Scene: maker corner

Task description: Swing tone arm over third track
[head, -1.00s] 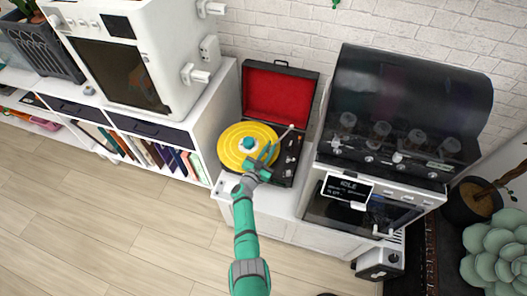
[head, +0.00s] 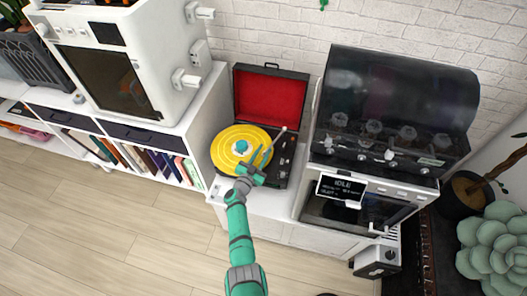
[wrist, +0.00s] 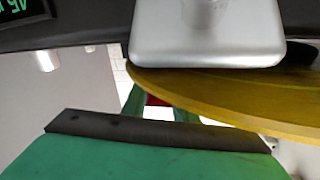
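The record player (head: 283,168) stands open on a white cabinet, its red-lined lid (head: 270,103) raised. A yellow record (head: 226,150) with a teal centre (head: 241,147) lies on it. The pale tone arm (head: 279,135) runs from the player's back right toward the record's right edge; its front end is hard to make out behind my gripper. My gripper (head: 264,152) is over the record's right side, fingers apart. In the wrist view the fingers (wrist: 160,108) show a gap with red behind. A silver-grey block (wrist: 208,38) is close above the yellow record (wrist: 235,103); I cannot tell whether it belongs to the tone arm.
A dark-hooded machine (head: 395,110) with an "IDLE" screen (head: 342,188) stands close on the right. A white oven-like unit (head: 150,60) stands on the shelf at left. The cabinet top (head: 272,203) is bare in front of the player. Wooden floor (head: 110,230) is open at left front.

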